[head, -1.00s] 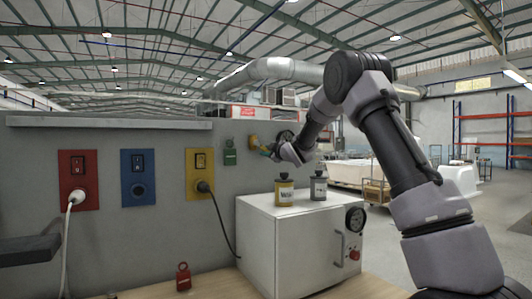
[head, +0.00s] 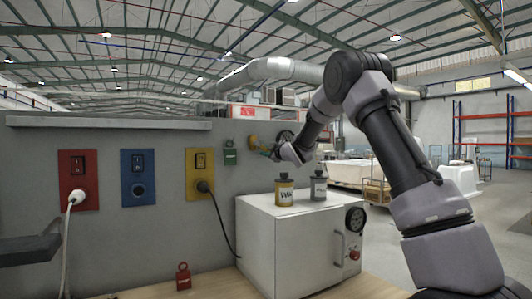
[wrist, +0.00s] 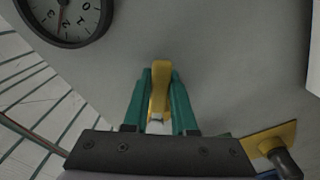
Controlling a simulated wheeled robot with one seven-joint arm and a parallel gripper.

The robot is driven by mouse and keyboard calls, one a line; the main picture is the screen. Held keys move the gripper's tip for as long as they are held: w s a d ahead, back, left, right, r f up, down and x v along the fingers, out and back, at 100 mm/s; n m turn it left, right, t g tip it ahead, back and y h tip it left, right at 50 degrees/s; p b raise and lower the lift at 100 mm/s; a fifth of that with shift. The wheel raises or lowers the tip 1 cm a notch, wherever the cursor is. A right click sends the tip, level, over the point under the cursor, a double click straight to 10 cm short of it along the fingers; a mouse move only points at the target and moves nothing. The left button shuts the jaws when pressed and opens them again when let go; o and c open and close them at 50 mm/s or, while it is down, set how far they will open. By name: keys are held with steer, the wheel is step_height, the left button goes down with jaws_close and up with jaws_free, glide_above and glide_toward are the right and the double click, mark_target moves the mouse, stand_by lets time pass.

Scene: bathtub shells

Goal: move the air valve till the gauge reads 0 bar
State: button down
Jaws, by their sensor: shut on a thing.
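The yellow air valve handle (wrist: 160,90) is between the green fingers of my gripper (wrist: 158,100) in the wrist view, and the fingers are shut on it. In the head view, the yellow valve (head: 253,142) is on the grey panel, with my gripper (head: 266,150) at it, small and partly hidden by my wrist. The round gauge (wrist: 65,15) is at the top left of the wrist view, cut by the edge. Its needle points between 2 and 3, away from the 0. In the head view, the gauge (head: 286,136) is partly behind my arm.
A white cabinet (head: 290,245) with its own dial (head: 355,219) stands below my wrist. A yellow can (head: 284,191) and a grey can (head: 319,189) stand on it. Red, blue and yellow socket plates (head: 199,173) and a green tag (head: 230,153) are left of the valve.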

mark_target(264, 143)
stand_by(0.4)
steer(key=shift+w+d+r+n, duration=0.1)
steer(key=shift+d+r+n, duration=0.2)
steer(key=shift+n, duration=0.45)
steer(key=shift+w+d+r+n, duration=0.1)
steer(key=shift+r+n, duration=0.25)
steer(key=shift+n, duration=0.4)
steer(key=shift+d+r+n, duration=0.1)
steer(key=shift+r+n, duration=0.3)
steer(key=shift+n, duration=0.4)
steer(key=shift+r+n, duration=0.4)
steer(key=shift+n, duration=0.4)
steer(key=c, duration=0.7)
jaws_free()
steer(key=shift+r, duration=0.1)
steer(key=v, duration=1)
steer(key=shift+s+d, duration=0.1)
steer(key=shift+s, duration=0.3)
